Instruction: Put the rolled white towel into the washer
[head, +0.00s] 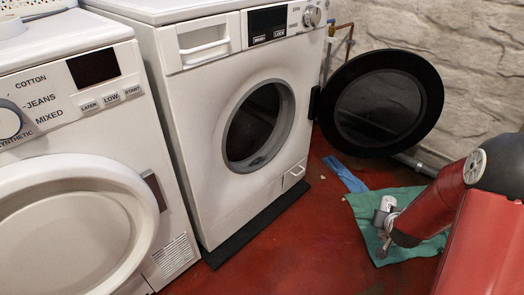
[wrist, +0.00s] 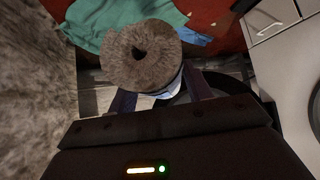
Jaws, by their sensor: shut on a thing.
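The rolled white towel (head: 388,203) is in my gripper (head: 384,218) at the right of the head view, in front of the green cloth. In the wrist view its round end (wrist: 140,55) looks grey-brown with a dark hole in the middle. My gripper (wrist: 160,93) is shut on the roll, with a finger on each side. The washer (head: 205,130) stands at centre in the head view. Its round opening (head: 258,125) is uncovered and dark inside. Its black round door (head: 383,103) is swung wide open to the right. My gripper is right of and apart from the opening.
A second white machine (head: 75,150) with its round door shut stands at the left. A green cloth (head: 365,212) and a blue cloth (head: 345,175) lie on the red floor. A stone wall (head: 430,30) is behind. The floor before the washer (head: 270,250) is clear.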

